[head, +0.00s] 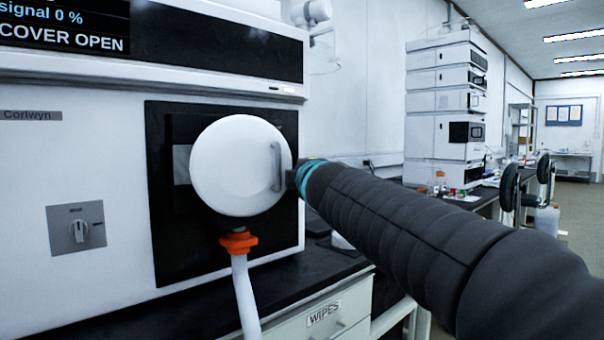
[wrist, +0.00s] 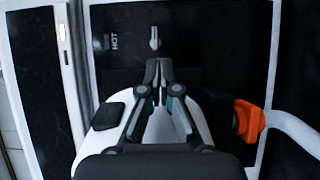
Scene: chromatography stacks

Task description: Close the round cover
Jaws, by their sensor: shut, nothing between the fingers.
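The round cover (head: 235,165) is a white disc in front of a black panel, with a grey handle (head: 277,167) near its right edge. In the head view it hides the middle of the panel; how far it stands off is hard to tell. The display (head: 62,38) reads "COVER OPEN". My gripper (head: 294,178) is at the cover's right edge, close to the handle, mostly hidden by my arm. In the wrist view my gripper (wrist: 157,64) is shut and empty, over the white cover (wrist: 105,115), its tips pointing toward a small metal piece (wrist: 155,38) on the black panel.
An orange fitting (head: 239,242) with a white tube (head: 246,300) hangs below the cover. A grey knob plate (head: 76,231) is at the left. The black bench top and a drawer marked "WIPES" (head: 325,318) lie below. Another instrument stack (head: 437,110) stands farther back.

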